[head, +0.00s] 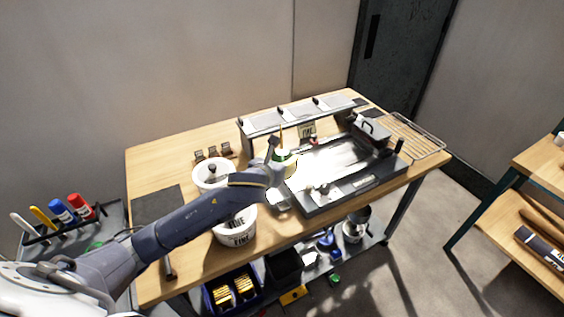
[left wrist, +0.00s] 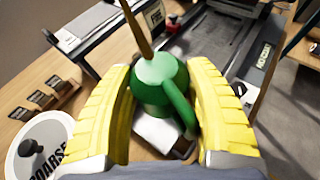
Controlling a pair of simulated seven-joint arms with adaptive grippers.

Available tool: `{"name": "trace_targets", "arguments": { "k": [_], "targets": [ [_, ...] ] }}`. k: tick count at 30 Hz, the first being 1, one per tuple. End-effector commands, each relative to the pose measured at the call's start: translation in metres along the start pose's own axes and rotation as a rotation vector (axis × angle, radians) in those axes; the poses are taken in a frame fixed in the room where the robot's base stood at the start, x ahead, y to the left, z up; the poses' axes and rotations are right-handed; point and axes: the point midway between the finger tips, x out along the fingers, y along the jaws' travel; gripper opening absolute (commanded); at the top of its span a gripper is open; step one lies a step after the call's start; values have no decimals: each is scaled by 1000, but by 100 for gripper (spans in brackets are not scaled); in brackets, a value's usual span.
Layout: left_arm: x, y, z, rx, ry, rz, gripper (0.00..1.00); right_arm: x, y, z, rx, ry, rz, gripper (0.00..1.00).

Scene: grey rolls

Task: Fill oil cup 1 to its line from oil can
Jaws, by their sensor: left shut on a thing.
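The spout points up and away. I cannot make out which part is oil cup 1, nor its line or oil level. My right gripper is in neither view.
A white COARSE tub (left wrist: 40,140) and a FINE tub (head: 236,233) stand near my left arm. A wire rack (head: 415,138) is at the right end of the wooden table (head: 160,147).

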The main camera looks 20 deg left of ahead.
Motion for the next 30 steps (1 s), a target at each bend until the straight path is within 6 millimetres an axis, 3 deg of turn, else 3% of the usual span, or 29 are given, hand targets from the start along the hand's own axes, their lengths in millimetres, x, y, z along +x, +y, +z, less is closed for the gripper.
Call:
{"name": "trace_targets", "arguments": {
  "k": [6,12,20,30],
  "targets": [
    [44,19,-16,16,-1,-22,28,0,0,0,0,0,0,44],
    [72,30,-32,32,-3,-58,28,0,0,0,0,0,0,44],
    [84,31,-39,41,1,-87,28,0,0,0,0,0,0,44],
    [78,28,-41,-6,125,-111,28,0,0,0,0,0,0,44]
  ]
}}
